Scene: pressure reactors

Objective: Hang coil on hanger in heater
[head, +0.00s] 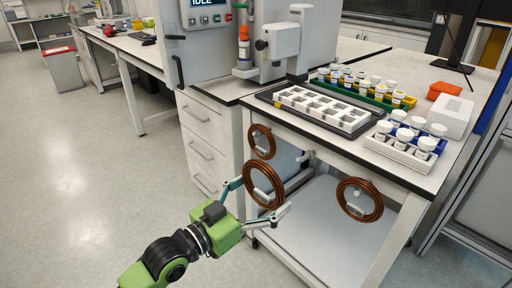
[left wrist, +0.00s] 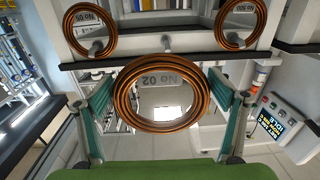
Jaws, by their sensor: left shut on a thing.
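My left gripper (head: 262,197) is shut on a copper-brown ring-shaped coil (head: 282,181), held upright in front of the bench. In the left wrist view the held coil (left wrist: 160,127) sits between the two teal fingers, with an upside-down tag reading "No 02". Two similar coils hang under the bench top on pegs: a left coil (head: 271,134) and a right coil (head: 379,200). Between them a bare peg (head: 308,155) sticks out. The heater seems to be the grey machine (head: 206,48) with an "IDLE" display; no hanger inside it is visible. My right gripper is out of view.
The bench top holds a white rack (head: 322,108) in a dark tray, several capped bottles (head: 424,147), an orange box (head: 444,90) and a white box (head: 453,115). White drawers (head: 204,150) stand left of the coils. The floor (head: 85,190) at left is clear.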

